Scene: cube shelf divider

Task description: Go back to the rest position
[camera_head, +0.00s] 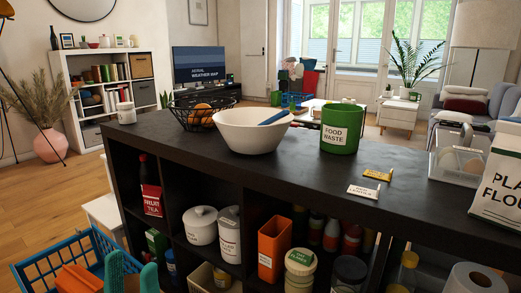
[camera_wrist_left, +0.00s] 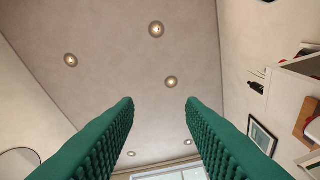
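My left gripper (camera_head: 132,266) shows at the bottom left of the head view, in front of the dark shelf and beside the blue basket. Its two green fingers point up. In the left wrist view the ribbed fingers (camera_wrist_left: 160,103) are wide apart with nothing between them, and the ceiling shows behind. My right gripper is in neither view. The dark cube shelf (camera_head: 185,143) stands in front of me, with a white bowl (camera_head: 250,132) and a green food waste bin (camera_head: 342,130) on top.
A blue basket (camera_head: 60,258) with orange items is at the lower left, close to the left gripper. The shelf's cubes hold jars, bottles and boxes. A flour bag (camera_head: 499,180) and a clear egg container (camera_head: 455,160) stand at the right. Open wooden floor (camera_head: 40,205) lies at the left.

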